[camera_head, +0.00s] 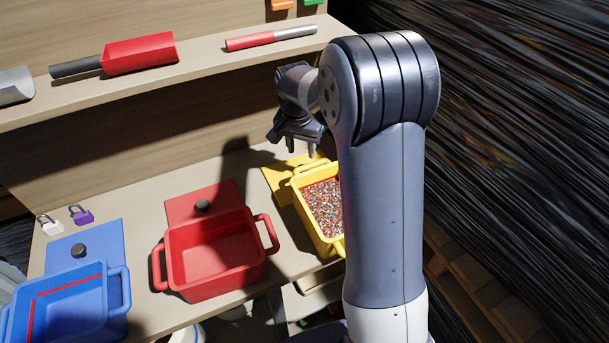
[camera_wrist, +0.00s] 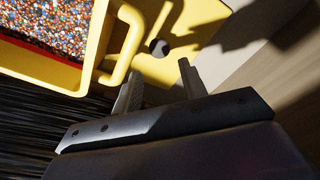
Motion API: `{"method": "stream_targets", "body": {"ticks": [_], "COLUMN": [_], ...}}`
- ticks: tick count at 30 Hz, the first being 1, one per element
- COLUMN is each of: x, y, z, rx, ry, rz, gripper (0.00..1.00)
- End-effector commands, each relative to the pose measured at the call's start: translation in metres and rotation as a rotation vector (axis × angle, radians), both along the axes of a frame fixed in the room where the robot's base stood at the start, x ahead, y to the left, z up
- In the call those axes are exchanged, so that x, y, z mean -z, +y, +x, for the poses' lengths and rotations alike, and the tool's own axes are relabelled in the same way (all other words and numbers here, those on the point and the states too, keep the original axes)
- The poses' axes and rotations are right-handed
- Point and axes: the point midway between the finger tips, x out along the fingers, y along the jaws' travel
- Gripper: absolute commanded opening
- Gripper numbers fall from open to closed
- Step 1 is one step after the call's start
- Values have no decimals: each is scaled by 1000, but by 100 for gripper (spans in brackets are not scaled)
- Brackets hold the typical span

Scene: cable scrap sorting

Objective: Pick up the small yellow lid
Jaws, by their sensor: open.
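The small yellow lid (camera_head: 283,183) lies flat on the table behind the yellow bin (camera_head: 329,247), partly in shadow. In the wrist view the yellow lid (camera_wrist: 193,17) has a round dark and light knob (camera_wrist: 159,47) on it. My gripper (camera_head: 302,152) is above the lid, pointing down, open and empty. In the wrist view my gripper's two fingers (camera_wrist: 160,85) stand apart, with the knob just beyond their tips. In the head view the knob is hidden or lost in shadow.
The yellow bin holds colourful granules (camera_head: 323,205); my arm covers its right part. A red bin (camera_head: 218,279) with a red lid (camera_head: 186,207) stands left of it. A blue bin (camera_head: 100,316) and blue lid (camera_head: 104,243) are further left. A shelf (camera_head: 205,64) with scoops runs behind.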

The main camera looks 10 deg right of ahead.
Motion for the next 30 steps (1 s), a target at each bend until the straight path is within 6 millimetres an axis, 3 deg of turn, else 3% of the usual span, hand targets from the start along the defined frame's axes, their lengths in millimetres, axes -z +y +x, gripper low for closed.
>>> {"method": "stream_targets", "body": {"ticks": [18, 26, 30], "x": [71, 74, 74], "y": [-5, -5, -5], "z": [6, 7, 7], "rx": [3, 3, 3], "ry": [3, 2, 1], "rz": [1, 1, 1], "gripper": [40, 40, 29]}}
